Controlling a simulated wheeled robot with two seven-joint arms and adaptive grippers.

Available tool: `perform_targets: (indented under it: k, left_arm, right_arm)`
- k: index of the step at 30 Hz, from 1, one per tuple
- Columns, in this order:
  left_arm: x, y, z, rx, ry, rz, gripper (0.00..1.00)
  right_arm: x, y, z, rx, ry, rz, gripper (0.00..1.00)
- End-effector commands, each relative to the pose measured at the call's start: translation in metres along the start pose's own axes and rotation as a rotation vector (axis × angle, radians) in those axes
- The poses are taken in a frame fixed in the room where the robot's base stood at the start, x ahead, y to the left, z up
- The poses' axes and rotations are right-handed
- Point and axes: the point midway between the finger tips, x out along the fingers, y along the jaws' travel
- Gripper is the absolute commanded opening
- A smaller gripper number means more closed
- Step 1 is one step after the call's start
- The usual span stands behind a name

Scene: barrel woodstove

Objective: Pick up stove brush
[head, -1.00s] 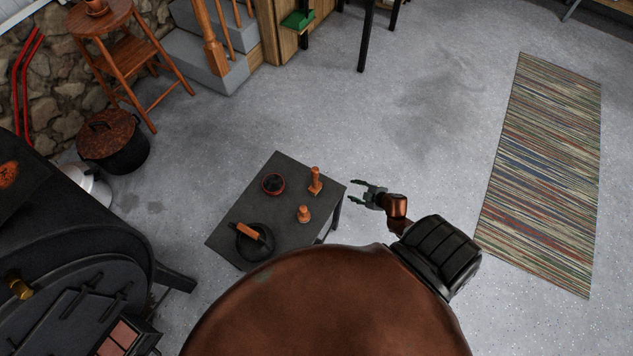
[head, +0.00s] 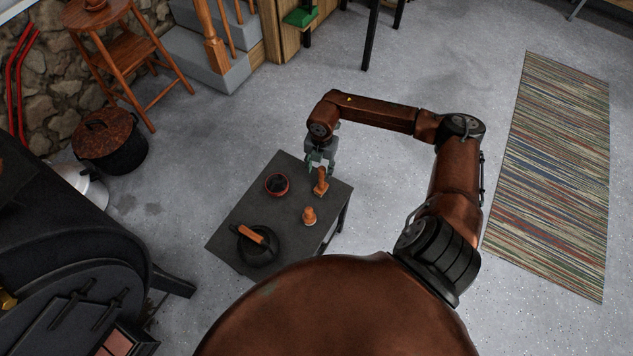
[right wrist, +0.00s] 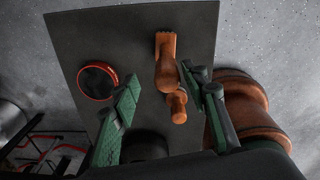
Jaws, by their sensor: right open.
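The stove brush (head: 321,183), a brown wooden piece with a broader end, appears to be the upright item near the table's far right corner. It also shows in the right wrist view (right wrist: 166,66). My right gripper (head: 321,168) points down just beyond and above it, partly overlapping it in the head view. In the right wrist view its green-padded fingers (right wrist: 160,78) are spread, and the brush appears between their tips. I see no grip on it, and contact cannot be told. My left gripper is out of view.
The dark table (head: 235,215) also holds a red-rimmed bowl (head: 277,184), a small wooden-topped item (head: 309,216) close to the brush, and a black pot (head: 257,250) with a wooden handle. The black stove (head: 85,260) stands left. Open floor lies right, before a striped rug (head: 555,170).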

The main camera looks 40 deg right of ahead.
Motion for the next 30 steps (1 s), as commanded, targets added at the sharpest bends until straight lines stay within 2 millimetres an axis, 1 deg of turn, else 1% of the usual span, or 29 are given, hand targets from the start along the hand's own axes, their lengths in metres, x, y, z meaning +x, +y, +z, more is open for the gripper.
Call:
perform_targets:
  k: [2,4,9,14,20,23,25,30]
  left_arm:
    - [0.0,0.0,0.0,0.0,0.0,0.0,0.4]
    - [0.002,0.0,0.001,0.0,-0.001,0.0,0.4]
    - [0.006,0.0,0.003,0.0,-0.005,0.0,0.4]
    - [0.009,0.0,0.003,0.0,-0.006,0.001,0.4]
    - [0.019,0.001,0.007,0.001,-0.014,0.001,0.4]
    - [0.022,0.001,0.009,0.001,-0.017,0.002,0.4]
    - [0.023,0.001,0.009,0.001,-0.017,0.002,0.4]
    - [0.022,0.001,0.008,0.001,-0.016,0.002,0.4]
  right_arm:
    - [0.0,-0.001,0.001,0.016,-0.02,-0.019,0.41]
    - [0.004,-0.003,0.001,0.026,-0.028,-0.029,0.41]
    - [0.023,-0.004,0.001,0.03,-0.029,-0.03,0.41]
    - [0.034,-0.006,0.002,0.029,-0.029,-0.03,0.41]
    - [0.062,-0.014,0.003,0.029,-0.026,-0.031,0.41]
    - [0.075,-0.013,0.003,0.027,-0.027,-0.03,0.41]
    - [0.078,-0.013,0.003,0.027,-0.028,-0.028,0.41]
    - [0.077,-0.013,0.004,0.027,-0.029,-0.027,0.41]
